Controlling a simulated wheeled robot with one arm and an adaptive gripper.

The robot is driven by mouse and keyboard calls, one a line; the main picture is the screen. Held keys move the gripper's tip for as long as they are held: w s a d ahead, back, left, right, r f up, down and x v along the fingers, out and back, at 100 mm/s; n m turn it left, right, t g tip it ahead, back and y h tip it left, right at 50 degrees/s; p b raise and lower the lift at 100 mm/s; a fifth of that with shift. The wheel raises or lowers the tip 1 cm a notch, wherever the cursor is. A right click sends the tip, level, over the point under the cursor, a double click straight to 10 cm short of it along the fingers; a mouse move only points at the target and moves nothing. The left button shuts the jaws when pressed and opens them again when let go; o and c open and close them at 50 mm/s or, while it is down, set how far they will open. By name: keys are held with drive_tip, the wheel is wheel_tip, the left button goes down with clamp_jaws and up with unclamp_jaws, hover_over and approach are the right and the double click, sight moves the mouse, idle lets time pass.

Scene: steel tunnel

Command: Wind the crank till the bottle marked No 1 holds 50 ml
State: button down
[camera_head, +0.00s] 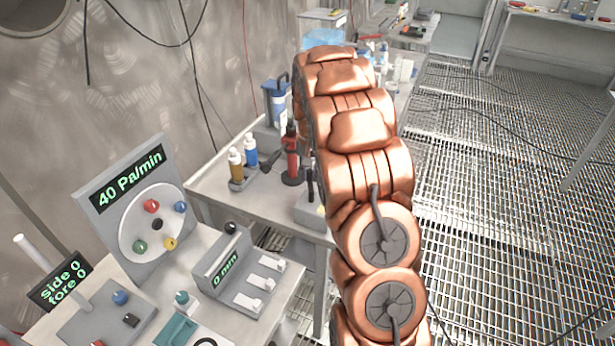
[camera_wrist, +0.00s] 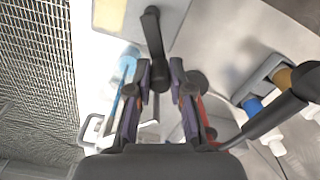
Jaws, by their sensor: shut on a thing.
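In the wrist view my gripper (camera_wrist: 160,78) is shut on the black crank (camera_wrist: 152,35), with its lower end between the fingertips. The crank sits on a grey box (camera_wrist: 178,14) with a yellow patch. In the head view a black upright part (camera_head: 310,186) and the box (camera_head: 307,212) show beside my copper arm, which hides my gripper. I cannot read a No 1 mark or any fill level.
A red upright device (camera_head: 291,160) and a blue-and-white container (camera_head: 277,102) stand on the bench (camera_head: 212,185). The grating floor (camera_head: 490,200) at right is mostly clear, with cables.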

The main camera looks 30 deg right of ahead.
drive_tip(key=shift+s+d+m+b, duration=0.2)
drive_tip(key=shift+m+b, duration=0.1)
drive_tip(key=shift+m, duration=0.4)
drive_tip(key=c, duration=1.1)
unclamp_jaws()
drive_tip(key=shift+o, duration=0.2)
wheel_tip(320, 180, up, 12)
drive_tip(key=shift+c, duration=0.4)
